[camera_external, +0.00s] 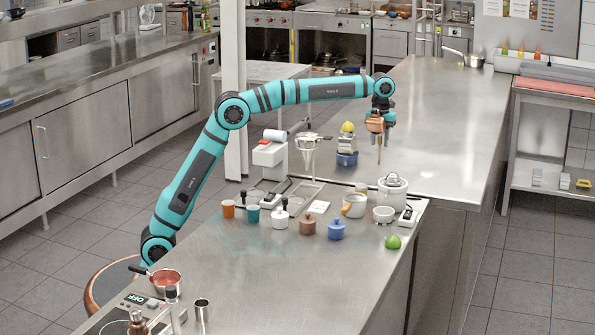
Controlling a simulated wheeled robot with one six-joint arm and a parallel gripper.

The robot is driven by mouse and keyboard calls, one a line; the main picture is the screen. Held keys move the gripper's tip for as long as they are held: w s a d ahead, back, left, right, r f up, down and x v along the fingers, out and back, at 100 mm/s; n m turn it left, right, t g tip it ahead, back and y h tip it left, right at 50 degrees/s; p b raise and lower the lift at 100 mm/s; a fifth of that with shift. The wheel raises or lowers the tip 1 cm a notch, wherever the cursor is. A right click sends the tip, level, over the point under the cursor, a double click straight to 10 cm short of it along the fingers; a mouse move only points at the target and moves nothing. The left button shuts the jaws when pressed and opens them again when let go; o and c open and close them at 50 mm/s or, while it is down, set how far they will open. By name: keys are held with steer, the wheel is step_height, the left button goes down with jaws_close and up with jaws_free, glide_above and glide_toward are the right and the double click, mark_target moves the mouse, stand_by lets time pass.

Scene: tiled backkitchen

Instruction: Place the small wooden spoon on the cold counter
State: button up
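My gripper (383,115) is at the end of the raised teal arm, pointing down over the far steel counter (430,130). A brown wooden spoon (379,147) hangs upright at the gripper, its wide part up by the fingers and its thin end pointing down. The gripper appears shut on it, though the fingers are small in this view. The spoon looks clear of the counter top, but its exact height is hard to tell. Which surface is the cold counter is not marked in the picture.
Left of the spoon stand a blue-based scale with a yellow fruit (348,127) and a white machine (270,153). The near counter (260,250) holds cups, lidded pots (392,190), a lime (393,242) and a red saucepan (166,281).

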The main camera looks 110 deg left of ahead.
step_height(320, 180, up, 9)
stand_by(0.3)
steer(key=s+d+r+n+t+y, duration=0.1)
steer(key=s+d+r+n+t, duration=0.25)
steer(key=d, duration=0.65)
steer(key=s+d+r+n+t+y, duration=0.15)
steer(key=s+d+r, duration=0.3)
steer(key=d, duration=0.55)
steer(key=s+d+r+n+t, duration=0.3)
steer(key=s+d+n, duration=0.15)
steer(key=d, duration=0.45)
steer(key=s+d+f+n+t, duration=0.2)
steer(key=s+d, duration=0.4)
steer(key=s, duration=0.3)
steer(key=s+d+f+n+t+h, duration=0.1)
steer(key=s+d+f+n+t, duration=0.2)
steer(key=s+d, duration=0.3)
steer(key=s+d+f+n+t+h, duration=0.1)
steer(key=s+d+f+n+t, duration=0.2)
steer(key=s, duration=0.9)
steer(key=d+f+t, duration=0.1)
steer(key=d, duration=0.2)
steer(key=shift+s+d, duration=0.15)
steer(key=shift+s, duration=0.05)
steer(key=shift+n+h, duration=0.25)
